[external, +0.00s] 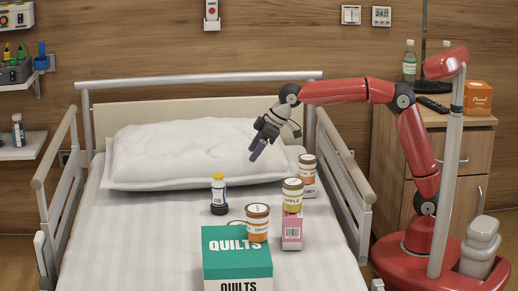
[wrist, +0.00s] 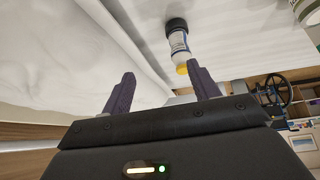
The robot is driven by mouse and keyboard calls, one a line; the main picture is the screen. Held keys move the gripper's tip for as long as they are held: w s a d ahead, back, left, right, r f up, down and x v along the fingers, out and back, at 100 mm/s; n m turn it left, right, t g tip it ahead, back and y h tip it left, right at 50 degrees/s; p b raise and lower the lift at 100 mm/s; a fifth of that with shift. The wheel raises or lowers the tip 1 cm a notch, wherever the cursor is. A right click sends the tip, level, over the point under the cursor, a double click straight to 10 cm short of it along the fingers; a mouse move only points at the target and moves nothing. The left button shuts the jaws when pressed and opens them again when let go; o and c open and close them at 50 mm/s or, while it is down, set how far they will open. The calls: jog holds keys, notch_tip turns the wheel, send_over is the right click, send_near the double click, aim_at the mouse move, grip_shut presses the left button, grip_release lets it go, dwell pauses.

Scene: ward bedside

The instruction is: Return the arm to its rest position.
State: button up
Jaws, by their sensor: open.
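My red arm (external: 350,91) reaches from its base at the right out over the bed. My gripper (external: 256,152) hangs above the bed near the pillow's right side, fingers pointing down and left. In the wrist view my gripper (wrist: 162,90) has its two purple fingers wide apart with nothing between them. A small bottle with a yellow cap and dark base (external: 219,195) stands on the bed, left of and below my gripper in the external view. It also shows beyond the fingers in the wrist view (wrist: 178,45), apart from them.
A green and white QUILTS box (external: 237,262) stands on the bed with a jar (external: 257,222) on top. A pink box (external: 292,238) bears another jar (external: 292,195); a third jar (external: 307,168) is behind. Bed rails (external: 345,180) flank the bed. A bedside cabinet (external: 460,165) stands behind my arm.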

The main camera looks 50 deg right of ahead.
jog(key=s+d+r+m+h+p, duration=0.15)
jog(key=s+d, duration=0.35)
jog(key=d, duration=0.5)
jog(key=s+d+r+m+h+p, duration=0.15)
jog(key=s+d, duration=0.35)
jog(key=d, duration=0.6)
jog(key=s+d+f+m+p, duration=0.1)
jog(key=s+d+f+m, duration=0.1)
jog(key=s+d, duration=0.4)
jog(key=s+d+f+m+h+p, duration=0.1)
jog(key=s+d+f+m, duration=0.2)
jog(key=s+d, duration=0.4)
jog(key=s, duration=0.3)
jog(key=shift+f+t, duration=0.25)
jog(key=shift+t, duration=0.05)
jog(key=shift+s, duration=0.1)
